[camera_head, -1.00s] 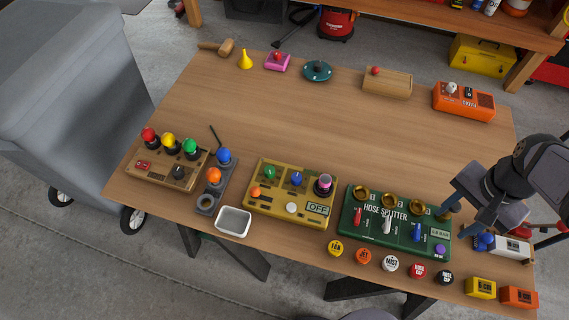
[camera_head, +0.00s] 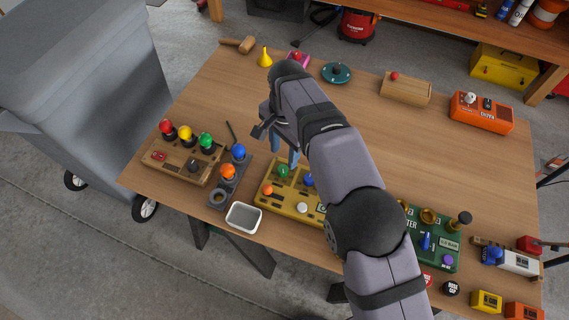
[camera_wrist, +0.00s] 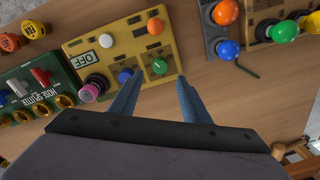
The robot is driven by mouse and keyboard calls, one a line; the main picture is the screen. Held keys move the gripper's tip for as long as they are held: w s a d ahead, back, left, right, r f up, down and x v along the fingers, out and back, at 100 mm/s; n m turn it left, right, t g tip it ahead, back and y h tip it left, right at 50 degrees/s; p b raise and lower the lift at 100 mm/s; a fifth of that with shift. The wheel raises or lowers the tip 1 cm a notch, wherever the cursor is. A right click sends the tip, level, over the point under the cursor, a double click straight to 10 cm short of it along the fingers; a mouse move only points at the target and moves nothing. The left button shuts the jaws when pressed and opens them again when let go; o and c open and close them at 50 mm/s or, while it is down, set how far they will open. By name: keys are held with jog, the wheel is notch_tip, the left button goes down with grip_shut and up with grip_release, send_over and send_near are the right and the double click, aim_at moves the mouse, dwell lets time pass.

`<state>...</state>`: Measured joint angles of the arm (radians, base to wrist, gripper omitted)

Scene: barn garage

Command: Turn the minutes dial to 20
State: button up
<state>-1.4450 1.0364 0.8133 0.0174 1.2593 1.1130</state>
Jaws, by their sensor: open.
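A yellow control panel (camera_head: 298,205) carries a green dial (camera_head: 283,171), a blue dial (camera_head: 309,181), an orange knob (camera_head: 267,189) and a white button (camera_head: 302,208). In the wrist view the panel (camera_wrist: 105,29) also shows a pink-topped dark knob (camera_wrist: 92,91) and a display reading OFF (camera_wrist: 82,60). The dial labels are too small to read, so I cannot tell which is the minutes dial. My gripper (camera_head: 285,157) is open above the green dial. In the wrist view its blue fingers (camera_wrist: 158,80) stand on either side of the green dial (camera_wrist: 159,67), apparently not touching it.
A wooden box with red, yellow and green knobs (camera_head: 184,157) and a grey joystick strip (camera_head: 219,196) stand left of the panel. The green hose splitter (camera_head: 434,238) is at right, partly behind my arm. A white tray (camera_head: 243,216) lies in front. The table's middle is clear.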

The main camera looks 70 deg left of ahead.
aim_at(284, 168)
jog(key=shift+a+f+p, duration=0.1)
jog(key=shift+f+p, duration=1.15)
jog(key=shift+f, duration=2.4)
jog(key=c, duration=1)
